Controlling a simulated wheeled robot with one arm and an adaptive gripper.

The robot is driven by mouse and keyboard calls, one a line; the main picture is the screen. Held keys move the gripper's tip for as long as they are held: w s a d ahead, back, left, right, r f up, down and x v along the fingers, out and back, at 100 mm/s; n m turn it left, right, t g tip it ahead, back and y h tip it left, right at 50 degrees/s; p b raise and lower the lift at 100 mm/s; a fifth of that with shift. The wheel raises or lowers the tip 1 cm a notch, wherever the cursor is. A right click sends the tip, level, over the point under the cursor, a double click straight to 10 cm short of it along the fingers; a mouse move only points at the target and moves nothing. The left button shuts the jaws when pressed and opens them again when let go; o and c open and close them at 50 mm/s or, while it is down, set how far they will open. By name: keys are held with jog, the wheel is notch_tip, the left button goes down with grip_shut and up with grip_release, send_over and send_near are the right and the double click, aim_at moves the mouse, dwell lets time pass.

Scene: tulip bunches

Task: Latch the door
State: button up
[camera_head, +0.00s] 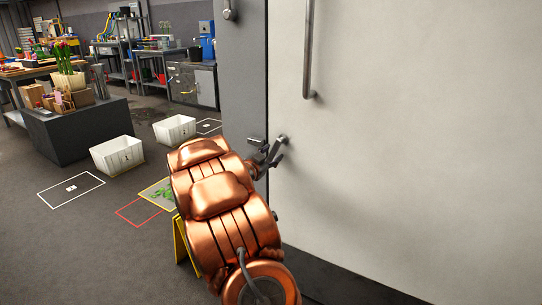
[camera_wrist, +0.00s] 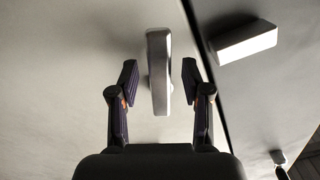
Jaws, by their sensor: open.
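The pale door (camera_head: 420,130) fills the right of the head view, with a long vertical bar handle (camera_head: 308,50). A small latch lever (camera_head: 281,139) sits low near the door's left edge. In the wrist view the grey lever (camera_wrist: 158,60) stands upright in the picture, between the fingertips. My gripper (camera_head: 270,154) is open at the lever. Its two fingers (camera_wrist: 160,82) lie either side of it with gaps showing. A pale block (camera_wrist: 245,42), possibly the catch, is on the frame across the dark seam.
The grey door frame (camera_head: 240,75) stands left of the door. A yellow stand (camera_head: 184,242) is partly hidden behind my arm. White crates (camera_head: 117,154) and a dark plinth (camera_head: 80,132) are farther left. Open floor lies at the lower left.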

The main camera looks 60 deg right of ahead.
grip_shut()
dwell(0.3)
